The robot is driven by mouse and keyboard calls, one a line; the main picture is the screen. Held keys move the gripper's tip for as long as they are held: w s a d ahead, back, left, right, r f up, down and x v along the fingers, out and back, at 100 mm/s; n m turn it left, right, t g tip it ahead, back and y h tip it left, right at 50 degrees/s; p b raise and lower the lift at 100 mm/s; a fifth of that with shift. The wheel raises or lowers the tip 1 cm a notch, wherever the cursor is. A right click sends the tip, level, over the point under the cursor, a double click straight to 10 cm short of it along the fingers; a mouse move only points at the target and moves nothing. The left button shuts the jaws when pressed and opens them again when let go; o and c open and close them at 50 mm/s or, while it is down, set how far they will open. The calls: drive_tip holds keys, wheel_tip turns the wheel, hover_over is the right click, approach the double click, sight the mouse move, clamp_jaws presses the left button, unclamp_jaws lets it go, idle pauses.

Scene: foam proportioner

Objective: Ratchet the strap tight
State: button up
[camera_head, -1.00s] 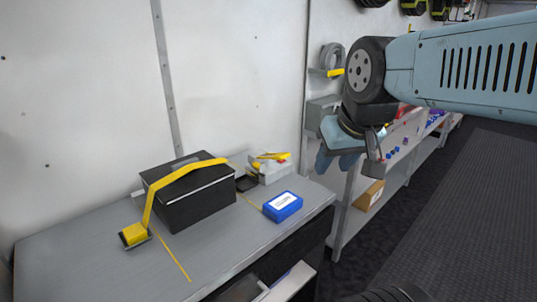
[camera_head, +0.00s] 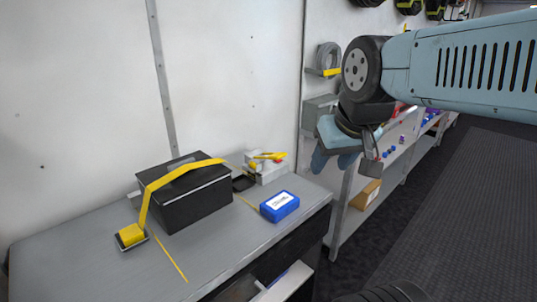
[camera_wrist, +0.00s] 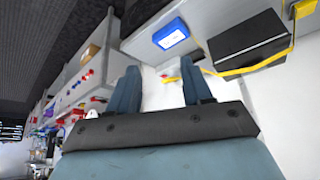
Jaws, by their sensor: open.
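A yellow strap (camera_head: 186,171) runs over the top of a black box (camera_head: 200,202) on the grey counter. Its left end meets a yellow block (camera_head: 131,236) on a dark base. At the right end is a grey-white unit with a yellow handle (camera_head: 268,156), likely the ratchet, though its details are too small to tell. The box and strap also show in the wrist view, with the strap (camera_wrist: 262,64) at upper right. My gripper (camera_head: 336,162) is open and empty, up and to the right of the box, apart from it. Its two blue fingers (camera_wrist: 160,88) are spread in the wrist view.
A blue case (camera_head: 280,206) lies on the counter (camera_head: 95,262) right of the box. Shelving (camera_head: 385,170) with small items stands behind my gripper. An open drawer (camera_head: 285,281) juts out below the counter. Dark floor (camera_head: 460,220) lies at right.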

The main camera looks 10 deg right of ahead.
clamp_jaws()
idle(1.2)
